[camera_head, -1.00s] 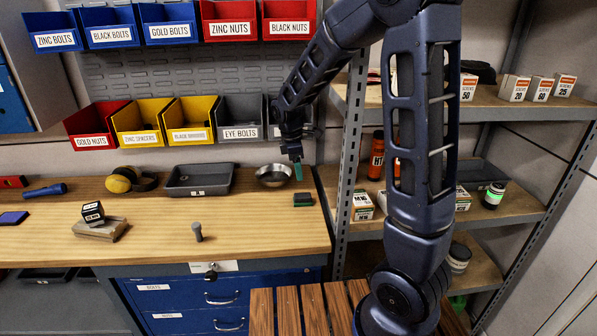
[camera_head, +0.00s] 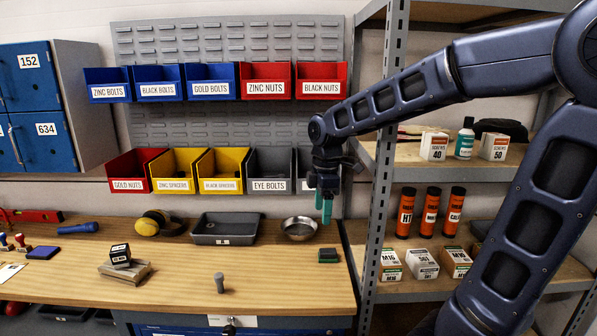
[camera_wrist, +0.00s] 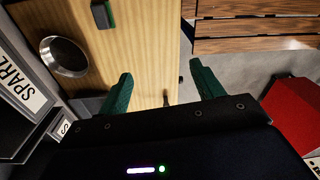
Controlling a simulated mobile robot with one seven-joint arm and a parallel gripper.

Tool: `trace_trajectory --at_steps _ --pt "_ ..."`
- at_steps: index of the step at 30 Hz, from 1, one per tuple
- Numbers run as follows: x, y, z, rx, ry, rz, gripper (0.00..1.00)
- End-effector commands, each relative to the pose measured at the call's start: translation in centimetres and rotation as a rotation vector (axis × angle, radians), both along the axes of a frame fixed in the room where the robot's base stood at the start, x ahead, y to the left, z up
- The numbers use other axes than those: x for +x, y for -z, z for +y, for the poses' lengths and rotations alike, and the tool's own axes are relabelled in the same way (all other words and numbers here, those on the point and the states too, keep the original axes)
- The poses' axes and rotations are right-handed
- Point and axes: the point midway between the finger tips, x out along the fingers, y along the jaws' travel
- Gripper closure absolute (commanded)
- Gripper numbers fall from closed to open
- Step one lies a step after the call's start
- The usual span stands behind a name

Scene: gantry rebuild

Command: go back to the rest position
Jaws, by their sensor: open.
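My gripper (camera_head: 324,207) hangs in front of the right end of the bin wall, above the back right of the workbench (camera_head: 190,290). Its green fingers point down. In the wrist view the gripper (camera_wrist: 160,88) shows two green fingertips spread apart with nothing between them. Below it are a metal bowl (camera_head: 299,228) and a small dark green block (camera_head: 328,255) on the bench. Both also show in the wrist view, the bowl (camera_wrist: 64,57) at the left and the block (camera_wrist: 102,14) at the top.
A shelf unit (camera_head: 383,180) with boxes and orange-labelled canisters (camera_head: 429,212) stands close at the right. Bins, including the eye bolts bin (camera_head: 270,172), hang behind. A grey tray (camera_head: 225,229), ear muffs (camera_head: 153,223) and a grey bolt (camera_head: 219,282) are on the bench. The bench's front right is clear.

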Motion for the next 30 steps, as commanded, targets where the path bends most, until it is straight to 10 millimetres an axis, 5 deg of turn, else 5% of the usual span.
trace_trajectory --at_steps 9,21,30 --pt "-5.9 -3.7 -3.2 0.100 0.073 -0.007 0.34" --pt "-11.5 -5.3 -8.2 0.234 0.324 -0.035 0.34" --pt "-9.9 -3.8 -12.9 0.236 0.843 -0.116 0.34"
